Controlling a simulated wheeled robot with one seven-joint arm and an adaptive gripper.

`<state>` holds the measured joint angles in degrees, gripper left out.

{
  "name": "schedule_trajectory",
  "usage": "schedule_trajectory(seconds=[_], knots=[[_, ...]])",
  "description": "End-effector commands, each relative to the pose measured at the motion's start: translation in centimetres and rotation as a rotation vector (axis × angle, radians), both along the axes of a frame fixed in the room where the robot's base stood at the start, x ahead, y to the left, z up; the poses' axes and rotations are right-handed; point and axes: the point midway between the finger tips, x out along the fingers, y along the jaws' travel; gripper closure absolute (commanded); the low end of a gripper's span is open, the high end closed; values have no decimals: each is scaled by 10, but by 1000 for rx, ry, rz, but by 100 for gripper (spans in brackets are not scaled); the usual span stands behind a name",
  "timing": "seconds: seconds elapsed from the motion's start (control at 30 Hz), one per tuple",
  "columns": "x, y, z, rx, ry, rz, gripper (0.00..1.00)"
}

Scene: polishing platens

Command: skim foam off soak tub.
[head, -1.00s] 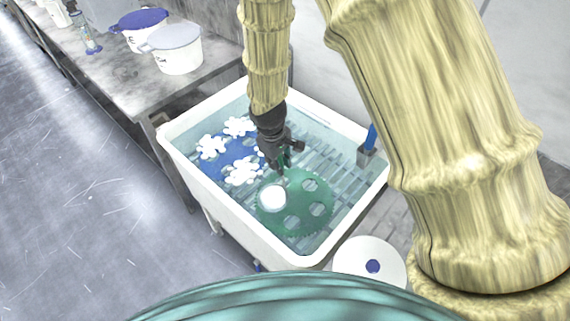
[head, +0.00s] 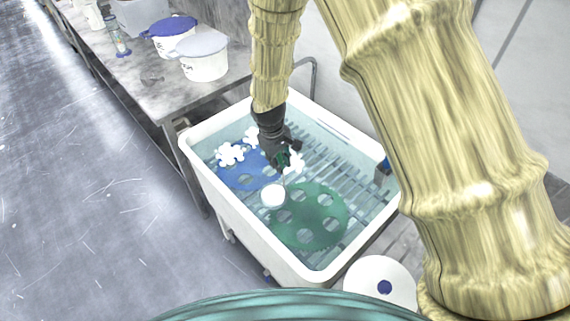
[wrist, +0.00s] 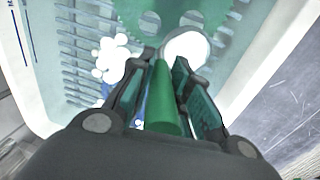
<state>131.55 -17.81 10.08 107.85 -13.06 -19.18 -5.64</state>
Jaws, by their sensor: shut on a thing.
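My gripper (head: 284,164) is shut on the green handle (wrist: 163,105) of a skimmer. The skimmer's round white head (head: 273,196) is low over the tub, at the left edge of a green toothed disc (head: 325,205); it also shows in the wrist view (wrist: 187,48). Whether the head touches the water is unclear. The white soak tub (head: 196,160) holds clear water. White foam clumps lie on the left (head: 230,154), at the back (head: 251,135) and just right of my gripper (head: 295,161). Foam also shows left of the fingers in the wrist view (wrist: 114,60).
A blue disc (head: 238,177) and a slatted rack lie under the water. A blue-handled item (head: 383,168) hangs at the tub's right rim. A white disc with a blue centre (head: 362,284) is at the front right. Lidded buckets (head: 205,66) stand on the left bench.

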Motion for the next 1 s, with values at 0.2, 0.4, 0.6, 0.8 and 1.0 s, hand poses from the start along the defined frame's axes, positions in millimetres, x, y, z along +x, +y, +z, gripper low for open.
schedule_trajectory(seconds=[0.2, 0.4, 0.6, 0.8, 1.0], knots=[[13, 10, 0, 1, 1, 1, 100], [25, 20, 0, -1, 1, 1, 100], [36, 29, 0, -1, 1, 0, 100], [48, 38, 0, 0, 0, 0, 100], [55, 43, 0, 0, 0, 0, 100]])
